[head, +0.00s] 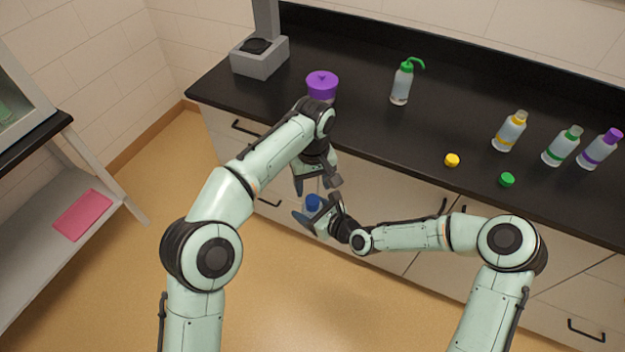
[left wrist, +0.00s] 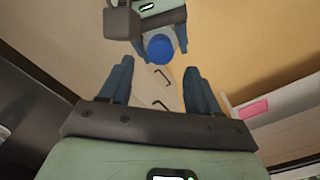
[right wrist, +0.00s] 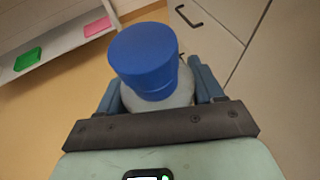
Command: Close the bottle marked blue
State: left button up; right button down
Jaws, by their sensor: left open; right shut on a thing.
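The blue-marked bottle (right wrist: 160,95) is in my right gripper (head: 318,216), held in the air in front of the counter. A blue cap (right wrist: 143,55) sits on its top, above a blue band; it also shows in the left wrist view (left wrist: 160,48) and head view (head: 313,202). Whether the cap is screwed tight cannot be told. My right gripper is shut around the bottle's body, which is mostly hidden. My left gripper (left wrist: 158,85) is open and empty, just above the cap and apart from it, its fingers pointing toward it.
On the black counter (head: 370,125) stand yellow (head: 509,132), green (head: 561,147) and purple (head: 598,150) marked bottles, a wash bottle (head: 401,85) and a purple-lidded container (head: 322,86). Loose yellow (head: 452,160) and green (head: 507,180) caps lie near the edge. A grey device (head: 260,58) stands at the left.

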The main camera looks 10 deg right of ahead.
aim_at(312, 199)
pick_arm(q)
notch_tip(312, 199, up, 2)
jog(key=n, duration=0.4)
jog(key=shift+r+n, duration=0.2)
jog(key=shift+n, duration=0.1)
jog(key=shift+f, duration=4)
jog(key=c, duration=1.1)
jog(key=m, duration=0.6)
jog(key=shift+m, duration=0.3)
